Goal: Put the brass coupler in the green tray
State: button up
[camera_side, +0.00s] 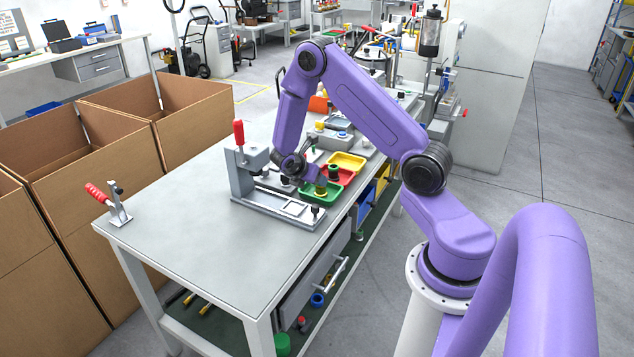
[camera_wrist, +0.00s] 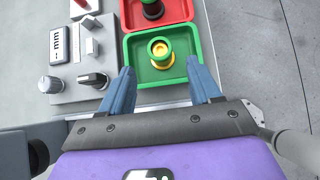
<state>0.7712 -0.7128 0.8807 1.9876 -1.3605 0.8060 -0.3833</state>
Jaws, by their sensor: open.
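The green tray (camera_side: 308,196) lies at the right edge of the bench, and it shows at the top middle of the wrist view (camera_wrist: 183,45). A brass-yellow part with a green-tinted rim, seemingly the brass coupler (camera_wrist: 160,52), stands inside this tray, apart from its walls. It also shows in the side view (camera_side: 321,188), small and partly behind my gripper. My gripper (camera_wrist: 162,72) is open, with its two blue fingers spread and nothing between them. In the wrist view the fingertips lie just below the coupler, one to each side. My gripper's fingers are hard to make out in the side view.
A red tray (camera_wrist: 180,12) with a dark part (camera_wrist: 152,8) adjoins the green tray, and a yellow tray (camera_side: 348,159) lies beyond. A grey instrument with knobs (camera_wrist: 93,79) stands left of the trays. A red-handled press (camera_side: 240,160) stands nearby.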

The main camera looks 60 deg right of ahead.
jog(key=s+a+r+m+t+y, duration=0.1)
jog(key=s+a+r, duration=0.2)
jog(key=a+r, duration=0.3)
jog(key=s+a+r+m+y, duration=0.2)
jog(key=s+a+r, duration=0.1)
jog(key=a, duration=0.6)
jog(key=s+a+r+m+t+y, duration=0.1)
jog(key=s+a+r, duration=0.2)
jog(key=a+r, duration=0.3)
jog(key=s+a+r+y, duration=0.1)
jog(key=s+a, duration=0.2)
jog(key=s, duration=0.3)
jog(key=s+a+r+m+g+y, duration=0.1)
jog(key=s+a+y, duration=0.1)
jog(key=s, duration=0.4)
jog(key=s+a+r+y, duration=0.1)
jog(key=s+a+y, duration=0.1)
jog(key=s+a, duration=0.2)
jog(key=shift+s+a+g, duration=0.3)
jog(key=shift+s+g, duration=0.1)
jog(key=shift+s, duration=0.7)
